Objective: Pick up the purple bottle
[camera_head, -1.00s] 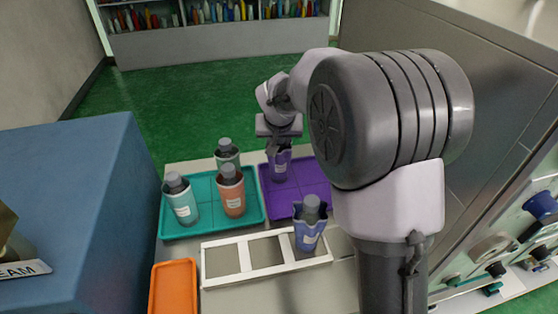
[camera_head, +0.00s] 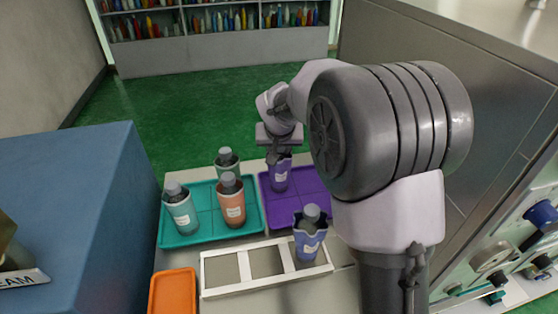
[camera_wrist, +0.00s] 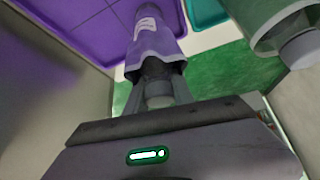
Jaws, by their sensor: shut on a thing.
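The purple bottle (camera_head: 279,176) is in my gripper, over the purple tray (camera_head: 307,204) in the head view. My gripper (camera_head: 279,156) is shut on its top end, and the bottle hangs upright below. In the wrist view the purple bottle (camera_wrist: 154,42) shows its sleeve, a white label and a grey cap between the fingers of my gripper (camera_wrist: 156,92). The purple tray (camera_wrist: 85,25) lies beyond it there. I cannot tell exactly how far its base is above the tray.
A teal tray (camera_head: 203,243) on the left holds several bottles, one orange (camera_head: 231,205). A blue-violet sleeved bottle (camera_head: 309,240) stands in the white rack (camera_head: 240,287). An orange tray (camera_head: 173,293) is at front left. A blue block (camera_head: 85,220) stands further left.

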